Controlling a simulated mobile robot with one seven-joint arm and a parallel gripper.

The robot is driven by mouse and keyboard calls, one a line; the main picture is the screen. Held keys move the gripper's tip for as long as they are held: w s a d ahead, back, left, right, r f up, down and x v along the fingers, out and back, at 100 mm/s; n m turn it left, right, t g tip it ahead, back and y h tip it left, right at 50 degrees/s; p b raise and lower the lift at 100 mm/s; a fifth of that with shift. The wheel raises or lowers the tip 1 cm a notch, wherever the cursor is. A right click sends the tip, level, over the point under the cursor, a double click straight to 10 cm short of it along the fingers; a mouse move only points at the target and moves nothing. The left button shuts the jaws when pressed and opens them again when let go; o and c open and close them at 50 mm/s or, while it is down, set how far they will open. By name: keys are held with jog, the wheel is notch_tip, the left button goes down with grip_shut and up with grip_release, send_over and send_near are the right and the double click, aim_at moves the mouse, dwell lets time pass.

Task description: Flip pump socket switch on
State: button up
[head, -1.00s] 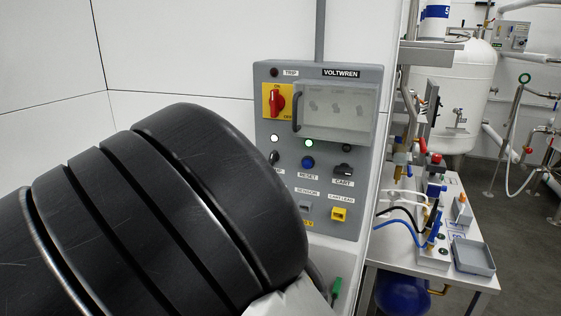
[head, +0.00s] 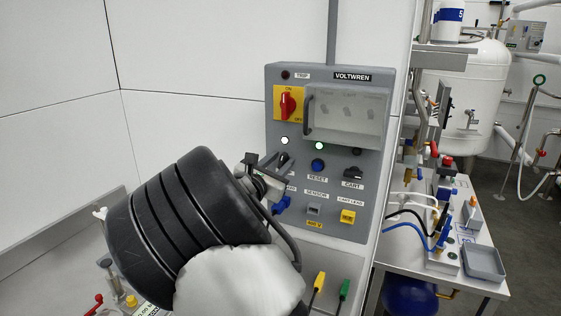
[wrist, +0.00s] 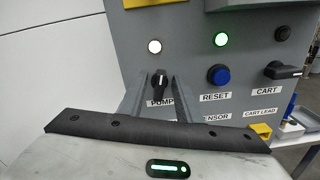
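The pump switch (wrist: 160,86) is a black rotary knob above the PUMP label (wrist: 160,103) on the grey control panel. In the wrist view its handle stands about upright, and a white lamp (wrist: 154,46) glows above it. My gripper (wrist: 159,92) is open, with one finger on either side of the knob as seen from the wrist. I cannot tell whether the fingers touch it. In the head view my gripper (head: 271,168) is at the panel's left edge, partly covering the pump switch (head: 284,160) and its label.
The panel (head: 270,95) also carries a red main switch (head: 288,103), a blue reset button (head: 318,165), the cart switch (head: 353,173), and a blue connector (head: 281,205) below my gripper. Yellow and green plugs (head: 343,289) are lower down. A bench (head: 385,262) with hoses stands right.

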grip_shut()
jog(key=shift+r+n+p, duration=0.2)
jog(key=shift+n+p, duration=0.7)
jog(key=shift+f+n+p, duration=0.2)
jog(key=shift+n+p, duration=0.1)
jog(key=shift+n, duration=0.4)
grip_release()
jog(key=shift+a, duration=0.1)
